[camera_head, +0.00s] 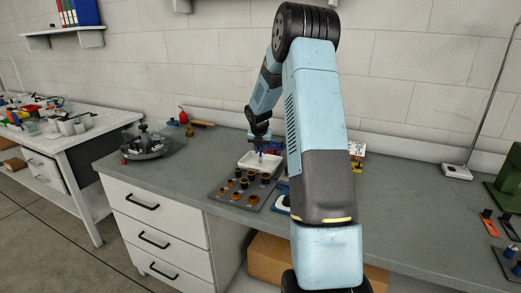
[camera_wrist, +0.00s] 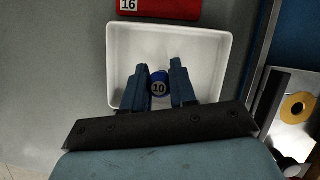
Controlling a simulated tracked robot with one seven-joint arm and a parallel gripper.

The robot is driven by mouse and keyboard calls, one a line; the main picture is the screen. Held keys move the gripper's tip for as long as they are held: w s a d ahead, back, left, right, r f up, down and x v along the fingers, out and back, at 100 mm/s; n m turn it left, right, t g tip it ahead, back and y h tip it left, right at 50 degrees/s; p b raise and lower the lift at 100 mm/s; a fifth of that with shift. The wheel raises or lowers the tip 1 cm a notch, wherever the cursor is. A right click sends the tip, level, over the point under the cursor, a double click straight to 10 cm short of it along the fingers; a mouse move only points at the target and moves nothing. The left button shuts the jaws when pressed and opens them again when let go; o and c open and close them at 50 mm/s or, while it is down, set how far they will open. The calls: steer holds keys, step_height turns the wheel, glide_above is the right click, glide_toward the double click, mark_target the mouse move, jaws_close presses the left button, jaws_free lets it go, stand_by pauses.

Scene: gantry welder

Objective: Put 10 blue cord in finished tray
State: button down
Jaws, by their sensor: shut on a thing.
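In the head view my gripper (camera_head: 261,150) points down over the white tray (camera_head: 249,161) on the grey bench. The cord is too small to make out clearly there.
A dark board (camera_head: 227,199) with several orange-and-black pieces lies in front of the tray. A red block (camera_wrist: 165,9) marked 16 lies beyond the tray. A round dark fixture (camera_head: 148,147) stands at left, and a green machine (camera_head: 508,180) at far right.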

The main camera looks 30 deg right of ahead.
steer(key=shift+f, duration=0.5)
steer(key=c, duration=0.8)
jaws_free()
steer(key=s+a+r+m, duration=0.4)
steer(key=s+a+r, duration=0.25)
steer(key=r, duration=0.35)
steer(key=s+a+r+m, duration=0.3)
steer(key=s+a+r, duration=0.3)
steer(key=r, duration=0.5)
steer(key=shift+s+a+r+m+t+y, duration=0.55)
steer(key=shift+s+a+m, duration=1.45)
steer(key=shift+s+m, duration=2.55)
steer(key=shift+s+a+r+m+t+y, duration=0.2)
steer(key=shift+s+a+r+m, duration=0.5)
steer(key=shift+s+a+m, duration=3.7)
steer(key=shift+s+d+r+m+t+y, duration=0.4)
steer(key=shift+s+m, duration=1.45)
steer(key=shift+s, duration=5.7)
